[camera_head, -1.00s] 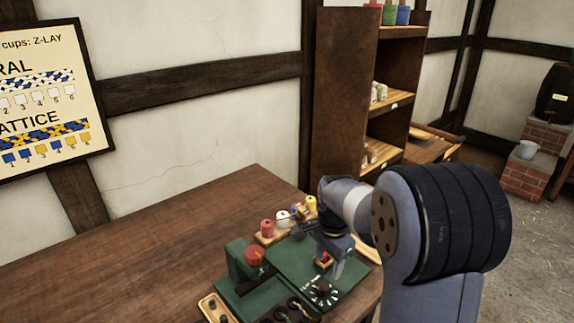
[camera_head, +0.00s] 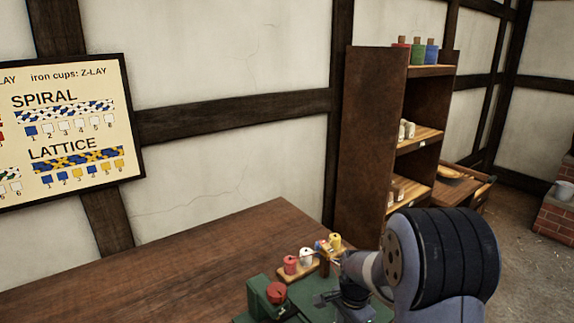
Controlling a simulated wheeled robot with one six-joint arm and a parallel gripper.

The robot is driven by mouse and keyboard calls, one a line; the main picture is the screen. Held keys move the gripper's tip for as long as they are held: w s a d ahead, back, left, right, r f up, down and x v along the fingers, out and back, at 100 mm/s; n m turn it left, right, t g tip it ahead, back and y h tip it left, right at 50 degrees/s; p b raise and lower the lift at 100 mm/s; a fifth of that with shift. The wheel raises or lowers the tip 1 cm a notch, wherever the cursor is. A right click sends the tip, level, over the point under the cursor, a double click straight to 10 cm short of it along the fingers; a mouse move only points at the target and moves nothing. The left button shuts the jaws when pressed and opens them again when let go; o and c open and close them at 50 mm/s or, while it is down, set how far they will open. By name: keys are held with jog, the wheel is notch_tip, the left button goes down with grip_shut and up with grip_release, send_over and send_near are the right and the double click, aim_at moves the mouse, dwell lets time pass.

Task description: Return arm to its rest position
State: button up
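My arm reaches in from the lower right, bent over the workbench (camera_head: 190,258). My gripper (camera_head: 356,314) points down over the green machine (camera_head: 318,296) on the bench. Its fingertips are cut off by the lower picture edge, so I cannot tell whether it is open or shut, or whether it holds anything. A red-topped part (camera_head: 276,292) of the machine stands left of the gripper. Red (camera_head: 290,265), white (camera_head: 306,256) and yellow (camera_head: 335,241) bobbins stand behind it on a wooden rack.
A tall brown shelf (camera_head: 365,150) with green, red and blue spools on top stands behind the bench, near my arm. A pattern poster (camera_head: 70,130) hangs on the left wall. The bench's left part is bare. Brickwork (camera_head: 556,222) stands at the far right.

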jog(key=shift+r, duration=0.5)
notch_tip(320, 180, up, 9)
notch_tip(320, 180, down, 10)
jog(key=shift+f, duration=0.25)
jog(key=shift+r+n, duration=0.25)
jog(key=shift+n, duration=0.05)
jog(key=n+p, duration=0.1)
jog(key=n, duration=0.5)
jog(key=shift+n, duration=0.4)
jog(key=n+p, duration=0.1)
jog(key=n, duration=0.3)
jog(key=shift+n+p, duration=0.3)
jog(key=n+p, duration=0.1)
jog(key=n, duration=0.2)
jog(key=shift+n, duration=0.4)
notch_tip(320, 180, up, 7)
jog(key=shift+f, duration=0.2)
